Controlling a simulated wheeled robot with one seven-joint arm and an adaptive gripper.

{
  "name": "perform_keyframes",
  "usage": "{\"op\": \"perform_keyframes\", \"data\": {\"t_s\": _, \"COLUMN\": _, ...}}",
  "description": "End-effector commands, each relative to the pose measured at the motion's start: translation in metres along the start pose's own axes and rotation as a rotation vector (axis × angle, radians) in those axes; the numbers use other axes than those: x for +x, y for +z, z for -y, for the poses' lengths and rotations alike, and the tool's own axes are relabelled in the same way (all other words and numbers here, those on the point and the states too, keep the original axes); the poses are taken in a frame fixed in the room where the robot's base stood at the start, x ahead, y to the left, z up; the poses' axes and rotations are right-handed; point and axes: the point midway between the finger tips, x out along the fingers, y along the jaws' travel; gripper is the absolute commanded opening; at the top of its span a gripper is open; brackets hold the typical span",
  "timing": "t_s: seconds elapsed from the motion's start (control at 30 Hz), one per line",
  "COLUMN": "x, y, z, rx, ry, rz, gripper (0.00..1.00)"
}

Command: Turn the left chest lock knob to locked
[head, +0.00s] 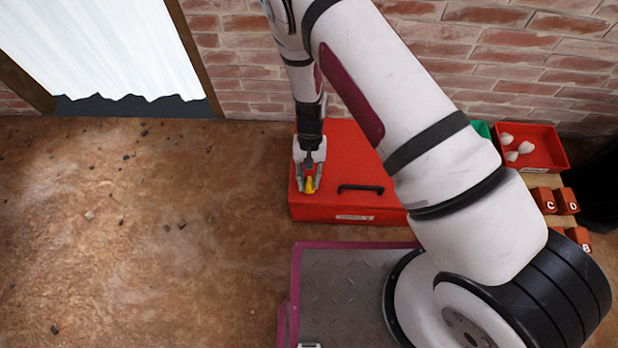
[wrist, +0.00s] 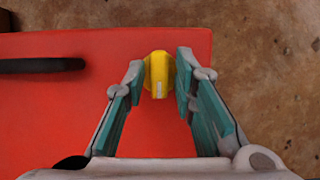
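The red chest (head: 345,207) stands on the ground by the brick wall, partly hidden by my arm. Its lid fills the left of the wrist view (wrist: 60,115). The yellow lock knob (wrist: 158,74) sits near the lid's edge, with a pale mark on its lower middle. It also shows in the head view (head: 310,185), below my gripper. My gripper (wrist: 157,82) is open, its two teal-padded fingers on either side of the knob. A gap shows on the left; the right finger is very close to the knob, and I cannot tell whether it touches.
A black handle (head: 361,188) lies on the chest lid right of the knob. A red tray (head: 530,147) with white lumps and lettered red blocks (head: 566,200) are to the right. The ground (head: 150,240) on the left is open, with small stones.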

Motion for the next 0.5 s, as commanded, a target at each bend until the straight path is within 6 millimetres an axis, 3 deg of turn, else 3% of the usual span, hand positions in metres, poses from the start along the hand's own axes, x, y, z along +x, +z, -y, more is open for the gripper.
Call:
{"op": "perform_keyframes", "data": {"t_s": 0.03, "x": 0.0001, "y": 0.0, "z": -0.0007, "rx": 0.0, "ry": 0.001, "rz": 0.0, "gripper": 0.06}}
{"op": "perform_keyframes", "data": {"t_s": 0.07, "x": 0.0001, "y": 0.0, "z": -0.0008, "rx": 0.0, "ry": 0.001, "rz": 0.0, "gripper": 0.0}}
{"op": "perform_keyframes", "data": {"t_s": 0.5, "x": 0.001, "y": 0.0005, "z": -0.0006, "rx": -0.022, "ry": 0.011, "rz": 0.002, "gripper": 0.0}}
